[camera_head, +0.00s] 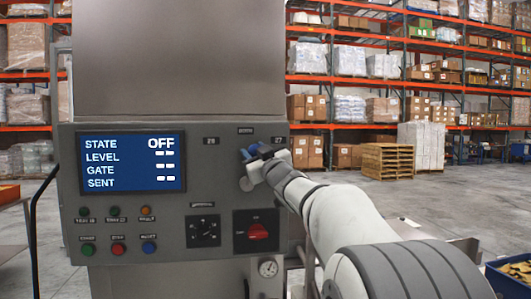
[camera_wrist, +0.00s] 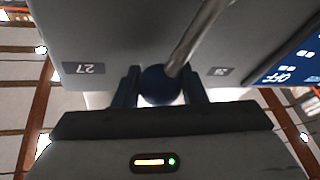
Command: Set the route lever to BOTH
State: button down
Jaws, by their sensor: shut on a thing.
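The route lever has a blue ball knob (camera_wrist: 158,86) and a metal rod (camera_wrist: 197,38). In the wrist view the knob sits between the two dark fingers of my gripper (camera_wrist: 160,92), which is shut on it. In the head view my gripper (camera_head: 262,153) is at the upper right of the grey control panel (camera_head: 225,185). It hides most of the lever. The lever seems to stand roughly upright below a small top label (camera_head: 245,131), too small to read surely. The label 27 (camera_head: 302,140) is to the right and another (camera_head: 209,141), apparently 28, to the left.
The panel's screen (camera_head: 130,162) reads STATE OFF, with dashes for LEVEL, GATE and SENT. Several buttons, a black dial (camera_head: 204,231) and a red switch (camera_head: 257,231) are lower down. A gauge (camera_head: 267,268) hangs below. A blue bin (camera_head: 508,276) stands at lower right.

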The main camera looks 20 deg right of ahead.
jog(key=shift+w+a+r+n+g+y+p, duration=0.1)
jog(key=shift+a+r+n+g+y+p, duration=0.2)
jog(key=shift+n, duration=0.5)
jog(key=shift+a+f+n+g+y+p, duration=0.15)
jog(key=shift+a+n+g+y+p, duration=0.25)
jog(key=shift+a+n, duration=0.4)
jog(key=shift+d, duration=0.1)
jog(key=c, duration=0.9)
grip_release()
jog(key=b+v, duration=0.1)
jog(key=v, duration=0.6)
jog(key=shift+s+f+b, duration=0.15)
jog(key=shift+s+b, duration=0.15)
jog(key=shift+b, duration=0.1)
